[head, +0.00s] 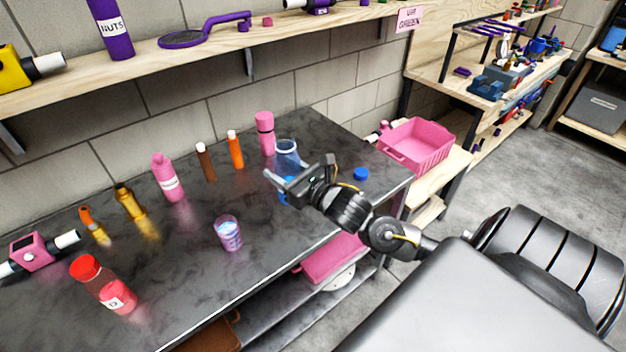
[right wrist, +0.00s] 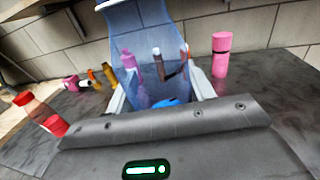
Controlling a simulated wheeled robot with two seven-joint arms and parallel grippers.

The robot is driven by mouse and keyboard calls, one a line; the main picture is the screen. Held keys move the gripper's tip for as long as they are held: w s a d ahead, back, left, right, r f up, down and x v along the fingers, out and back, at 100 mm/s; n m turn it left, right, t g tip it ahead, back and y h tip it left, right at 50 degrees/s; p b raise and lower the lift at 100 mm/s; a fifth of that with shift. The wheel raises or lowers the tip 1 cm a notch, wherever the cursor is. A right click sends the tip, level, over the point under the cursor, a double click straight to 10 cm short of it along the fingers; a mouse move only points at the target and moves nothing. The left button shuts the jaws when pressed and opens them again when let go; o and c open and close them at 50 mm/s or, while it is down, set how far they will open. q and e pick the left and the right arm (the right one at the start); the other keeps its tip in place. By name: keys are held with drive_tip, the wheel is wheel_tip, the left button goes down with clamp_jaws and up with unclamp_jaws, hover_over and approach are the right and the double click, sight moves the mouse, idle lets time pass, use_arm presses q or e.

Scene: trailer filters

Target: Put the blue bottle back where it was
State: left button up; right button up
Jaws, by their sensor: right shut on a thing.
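The blue bottle (head: 287,152) is see-through and roughly upright above the right part of the dark table (head: 190,285). My right gripper (head: 290,175) is shut on it, with fingers on either side of its body. The bottle also shows between the fingers in the right wrist view (right wrist: 140,45). Part of its lower body is hidden by the gripper, and I cannot tell whether its base touches the table. A blue cap (head: 361,174) lies on the table right of the gripper. My left gripper is not in view.
A pink bottle (head: 265,135) stands just behind the blue bottle. Orange (head: 235,152) and brown (head: 206,164) bottles stand further left. A patterned cup (head: 229,234) stands in front. A pink crate (head: 417,145) is beyond the table's right end. The table's front middle has free room.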

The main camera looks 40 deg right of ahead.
drive_tip(key=shift+w+d+f+m+h+p, duration=0.3)
drive_tip(key=shift+w+d+f+h+p, duration=0.25)
drive_tip(key=shift+w+d+f, duration=1.35)
drive_tip(key=shift+w+d+f+m+h+p, duration=0.3)
drive_tip(key=shift+w+d+f+h+p, duration=0.35)
drive_tip(key=shift+d+f, duration=2.2)
drive_tip(key=shift+w+d+f+m+h+p, duration=0.35)
drive_tip(key=shift+w+d+f, duration=1.15)
drive_tip(key=shift+d+f, duration=0.9)
drive_tip(key=shift+f, duration=0.15)
drive_tip(key=o, duration=1.2)
drive_tip(key=shift+c, duration=0.2)
